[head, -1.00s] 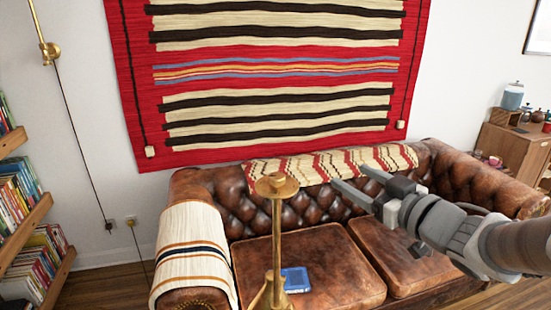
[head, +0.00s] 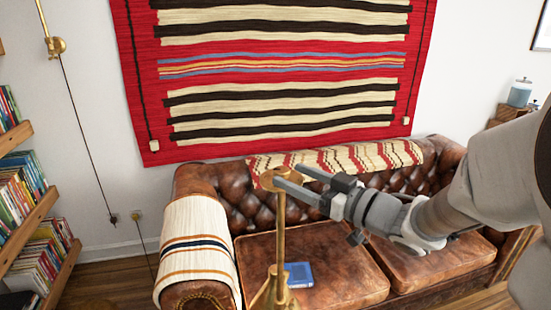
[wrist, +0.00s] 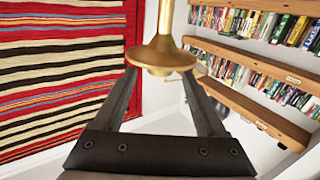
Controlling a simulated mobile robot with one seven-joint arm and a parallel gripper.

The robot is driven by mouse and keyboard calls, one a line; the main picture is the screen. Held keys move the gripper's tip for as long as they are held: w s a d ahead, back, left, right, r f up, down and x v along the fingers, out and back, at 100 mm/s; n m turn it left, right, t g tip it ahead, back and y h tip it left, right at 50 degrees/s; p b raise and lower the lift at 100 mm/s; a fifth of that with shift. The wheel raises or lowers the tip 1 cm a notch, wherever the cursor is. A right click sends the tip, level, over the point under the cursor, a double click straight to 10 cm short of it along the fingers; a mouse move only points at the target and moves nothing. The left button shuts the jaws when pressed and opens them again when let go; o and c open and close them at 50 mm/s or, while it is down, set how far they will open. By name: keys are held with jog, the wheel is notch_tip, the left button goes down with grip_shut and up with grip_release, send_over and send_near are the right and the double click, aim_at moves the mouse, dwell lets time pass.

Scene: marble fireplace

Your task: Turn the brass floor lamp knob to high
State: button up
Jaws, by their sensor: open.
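The brass floor lamp (head: 281,240) stands in front of the sofa, with a round brass knob-like top (head: 270,179) on its upright pole. My gripper (head: 288,178) is at that top, coming in from the right, and is open. In the wrist view the flared brass piece (wrist: 161,55) sits between and just beyond my two fingertips (wrist: 158,80). I cannot tell whether a finger touches it. No setting marks are visible on it.
A brown leather sofa (head: 320,268) is behind the lamp, with a blue book (head: 299,275) on its seat. A striped blanket (head: 196,245) covers its left arm. Bookshelves (head: 32,225) stand at the left, and a red striped rug (head: 285,65) hangs on the wall.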

aim_at(275, 168)
jog(key=x, duration=0.7)
grip_shut()
